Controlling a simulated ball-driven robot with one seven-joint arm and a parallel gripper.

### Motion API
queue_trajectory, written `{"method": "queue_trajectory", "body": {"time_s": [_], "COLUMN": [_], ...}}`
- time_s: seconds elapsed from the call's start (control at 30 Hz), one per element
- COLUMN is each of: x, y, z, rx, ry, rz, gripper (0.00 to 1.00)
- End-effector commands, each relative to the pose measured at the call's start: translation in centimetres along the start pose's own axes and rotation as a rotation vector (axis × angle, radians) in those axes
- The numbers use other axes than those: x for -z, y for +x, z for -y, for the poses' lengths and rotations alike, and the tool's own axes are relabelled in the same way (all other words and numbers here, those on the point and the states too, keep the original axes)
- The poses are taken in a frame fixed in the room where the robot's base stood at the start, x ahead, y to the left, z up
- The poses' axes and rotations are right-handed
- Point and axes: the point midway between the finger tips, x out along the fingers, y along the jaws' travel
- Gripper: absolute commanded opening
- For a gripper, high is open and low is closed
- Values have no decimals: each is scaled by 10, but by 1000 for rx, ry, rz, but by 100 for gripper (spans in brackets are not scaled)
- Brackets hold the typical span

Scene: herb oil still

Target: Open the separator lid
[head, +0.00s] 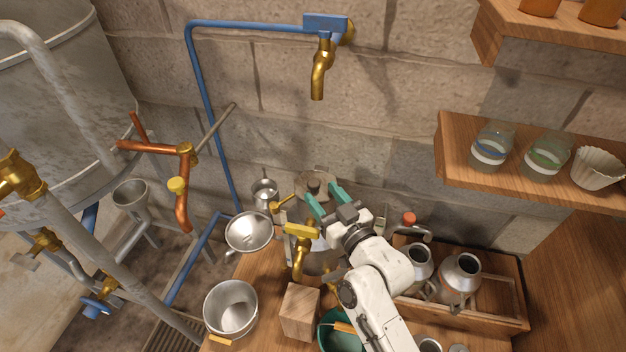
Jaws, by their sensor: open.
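The separator (316,262) is a metal vessel on the wooden bench, largely hidden behind my arm and a brass tap (301,232) on its front. A round greyish lid (318,176) with a small dark knob (313,186) shows just beyond my fingers; I take it for the separator lid. I cannot tell whether it sits closed or is tilted up. My gripper (322,193) has teal fingers spread apart, one on each side of the knob as seen from here. I cannot tell whether they touch the lid.
A funnel (249,231) and a bucket (231,308) stand left of the separator. A wooden block (299,311) and a green bowl (341,335) are in front. A wooden crate (505,318) with metal cans is at the right. A blue pipe (208,100) runs along the wall.

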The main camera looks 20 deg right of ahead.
Motion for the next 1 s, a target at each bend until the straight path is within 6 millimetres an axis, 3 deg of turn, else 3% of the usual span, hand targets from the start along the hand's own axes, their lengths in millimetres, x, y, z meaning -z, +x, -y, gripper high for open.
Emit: {"method": "queue_trajectory", "body": {"time_s": [0.1,0.3,0.7,1.0], "x": [2,1,0,0], "y": [22,43,50,49], "z": [0,0,1,0], "rx": [1,1,1,1], "ry": [0,0,0,0], "rz": [-1,0,0,0], "gripper": [55,55,55,26]}}
